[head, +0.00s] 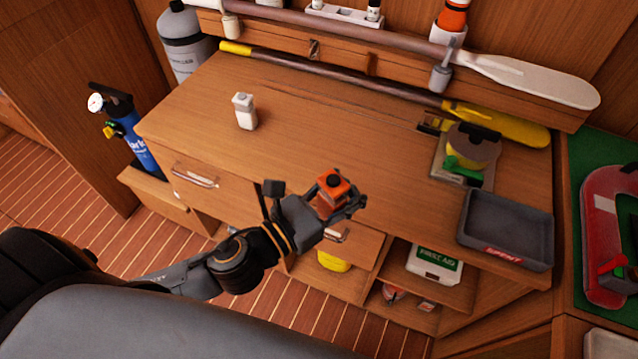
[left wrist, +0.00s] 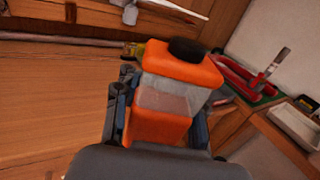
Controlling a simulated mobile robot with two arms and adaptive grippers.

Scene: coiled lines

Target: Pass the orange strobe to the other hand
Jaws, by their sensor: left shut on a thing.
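The orange strobe (head: 334,187) has an orange top with a black round button. In the left wrist view the orange strobe (left wrist: 178,95) shows a clear middle band and an orange lower body. My left gripper (head: 345,203) is shut on the strobe and holds it upright near the front edge of the wooden desk. In the left wrist view the fingers of my left gripper (left wrist: 160,128) lie on both sides of the strobe. My right gripper is not in view.
A white bottle-like item (head: 244,111) stands on the desk (head: 320,125). A grey tray marked SPENT (head: 507,230) sits at the right. Paddles (head: 500,75) lie along the back. An open shelf holds a first aid box (head: 435,263). The desk's middle is clear.

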